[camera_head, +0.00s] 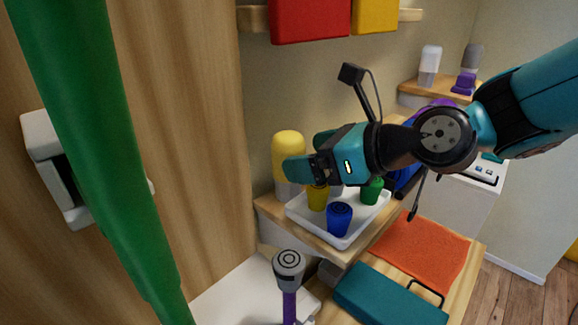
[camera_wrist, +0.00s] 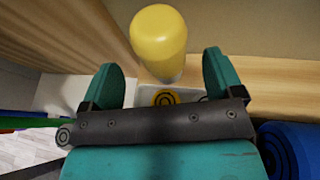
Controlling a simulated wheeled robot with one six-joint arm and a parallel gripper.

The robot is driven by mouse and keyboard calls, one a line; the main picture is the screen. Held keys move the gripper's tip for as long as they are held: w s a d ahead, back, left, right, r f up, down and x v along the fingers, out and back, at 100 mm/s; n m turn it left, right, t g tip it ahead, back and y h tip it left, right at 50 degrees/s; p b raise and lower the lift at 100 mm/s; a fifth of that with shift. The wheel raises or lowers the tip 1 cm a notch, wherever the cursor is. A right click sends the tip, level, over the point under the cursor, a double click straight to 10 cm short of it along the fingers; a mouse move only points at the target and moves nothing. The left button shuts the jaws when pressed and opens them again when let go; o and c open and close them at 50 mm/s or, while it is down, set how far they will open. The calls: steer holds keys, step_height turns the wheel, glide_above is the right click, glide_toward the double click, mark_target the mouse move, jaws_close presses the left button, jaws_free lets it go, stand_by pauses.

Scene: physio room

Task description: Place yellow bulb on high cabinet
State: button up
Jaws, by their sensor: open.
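A yellow, round-topped thing with a pale grey lower part, which looks like the yellow bulb (camera_head: 288,150), stands upright against the wall behind a white tray (camera_head: 340,238). It also shows in the wrist view (camera_wrist: 158,42), beyond the fingertips and roughly between them. My gripper (camera_head: 306,154) is open and empty, with its teal fingers (camera_wrist: 165,75) apart, close in front of the bulb. I cannot tell whether a finger touches it. Which piece is the high cabinet is unclear; a raised wooden top (camera_head: 440,92) shows at the back right.
The tray holds yellow (camera_head: 318,197), blue (camera_head: 339,219) and green (camera_head: 372,191) cups under my gripper. A white bottle (camera_head: 430,62) and a grey-purple one stand on the raised top. Red (camera_head: 310,18) and yellow boxes hang above. An orange cloth (camera_head: 418,248) lies at right.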

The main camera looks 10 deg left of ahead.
steer(key=p+x, duration=0.1)
steer(key=x, duration=0.3)
steer(key=shift+w+a+f+p, duration=0.1)
steer(key=shift+w+a+p, duration=0.15)
steer(key=shift+p, duration=0.1)
steer(key=shift+c, duration=0.2)
steer(key=c, duration=1.2)
